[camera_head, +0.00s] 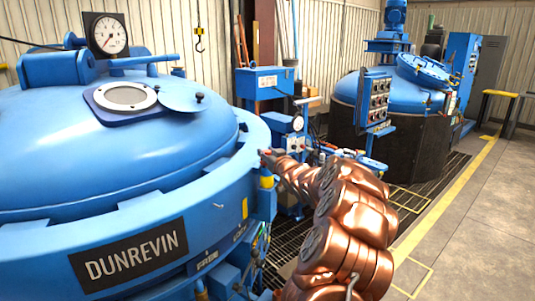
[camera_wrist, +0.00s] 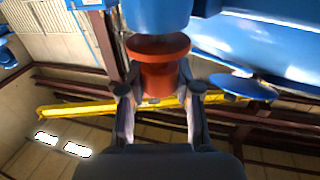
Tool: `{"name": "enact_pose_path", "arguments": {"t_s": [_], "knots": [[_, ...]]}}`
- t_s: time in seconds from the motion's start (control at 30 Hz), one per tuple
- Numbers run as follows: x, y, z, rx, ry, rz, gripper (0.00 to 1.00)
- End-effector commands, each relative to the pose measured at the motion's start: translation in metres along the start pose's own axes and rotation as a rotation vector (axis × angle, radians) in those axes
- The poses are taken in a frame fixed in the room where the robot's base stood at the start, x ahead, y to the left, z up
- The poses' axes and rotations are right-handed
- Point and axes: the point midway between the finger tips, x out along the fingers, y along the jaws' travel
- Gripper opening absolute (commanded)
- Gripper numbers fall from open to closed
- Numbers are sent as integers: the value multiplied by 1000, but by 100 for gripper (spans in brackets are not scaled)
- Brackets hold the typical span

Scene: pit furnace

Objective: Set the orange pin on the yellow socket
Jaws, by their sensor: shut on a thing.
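In the wrist view the orange pin (camera_wrist: 157,65), with a wide round head and a narrower body, sits between the two fingers of my gripper (camera_wrist: 160,104), which is shut on it. A blue part stands just beyond the pin's head, and I cannot tell whether they touch. In the head view my gripper (camera_head: 270,158) is at the right rim of the big blue furnace, and the pin is too small to make out there. A short yellow piece (camera_head: 267,182), which looks like the yellow socket, is on the rim's side just below my gripper. The wrist view does not show it.
The blue furnace (camera_head: 90,185) with its domed lid fills the left. A small round lid (camera_head: 185,96) stands open on top. A blue control panel (camera_head: 375,97) and a second furnace (camera_head: 400,105) stand behind. Open floor (camera_head: 490,220) lies at the right.

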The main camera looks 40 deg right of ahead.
Motion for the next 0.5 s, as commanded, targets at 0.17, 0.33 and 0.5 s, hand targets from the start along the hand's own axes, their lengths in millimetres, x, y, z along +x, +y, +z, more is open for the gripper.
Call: {"name": "enact_pose_path", "arguments": {"t_s": [0.17,0.33,0.5], "knots": [[0,0,0,0,1,1,0],[0,0,1,0,1,1,0],[0,0,4,0,1,1,0]]}}
